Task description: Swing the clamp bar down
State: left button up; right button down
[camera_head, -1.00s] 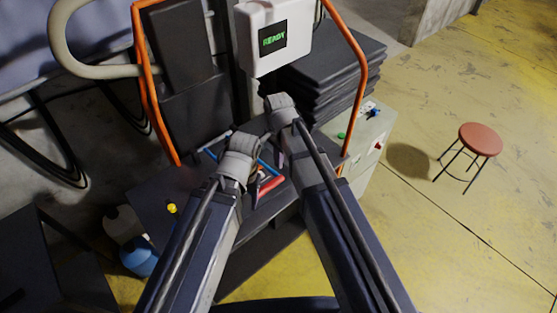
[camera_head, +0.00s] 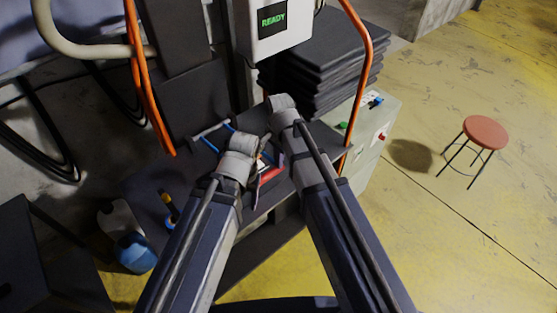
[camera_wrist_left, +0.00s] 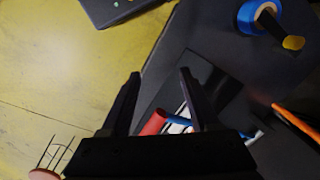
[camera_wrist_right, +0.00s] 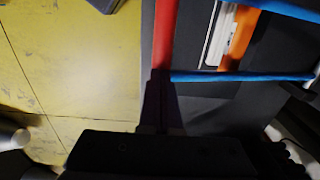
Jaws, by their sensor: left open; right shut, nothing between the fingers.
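The clamp bar has a red grip (camera_wrist_right: 165,35) and blue side arms (camera_wrist_right: 240,77). In the right wrist view the red grip runs up the picture, with one blue arm crossing to the right. My right gripper (camera_wrist_right: 161,74) is shut and empty, its tips overlapping the near end of the red grip; contact cannot be told. My left gripper (camera_wrist_left: 160,75) is open and empty; the red grip (camera_wrist_left: 155,122) shows between its fingers, below the tips. In the head view the red grip (camera_head: 270,175) is partly hidden by my wrists.
A white box with a READY screen (camera_head: 272,16) stands behind, beside stacked dark sheets (camera_head: 325,60) and an orange tube frame (camera_head: 365,85). A blue tape roll (camera_wrist_left: 258,15) lies on the dark bench. A red stool (camera_head: 485,132) stands on open floor at right.

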jog(key=shift+t+y, duration=0.3)
jog(key=shift+t, duration=0.1)
jog(key=f+b, duration=0.4)
jog(key=f, duration=0.1)
jog(key=s+d+f+b, duration=0.1)
jog(key=f+b, duration=0.2)
jog(key=shift+s, duration=0.1)
jog(key=shift+s+b, duration=0.3)
jog(key=shift+s, duration=0.15)
pick_arm(q)
notch_tip(320, 180, down, 8)
jog(key=shift+s, duration=0.35)
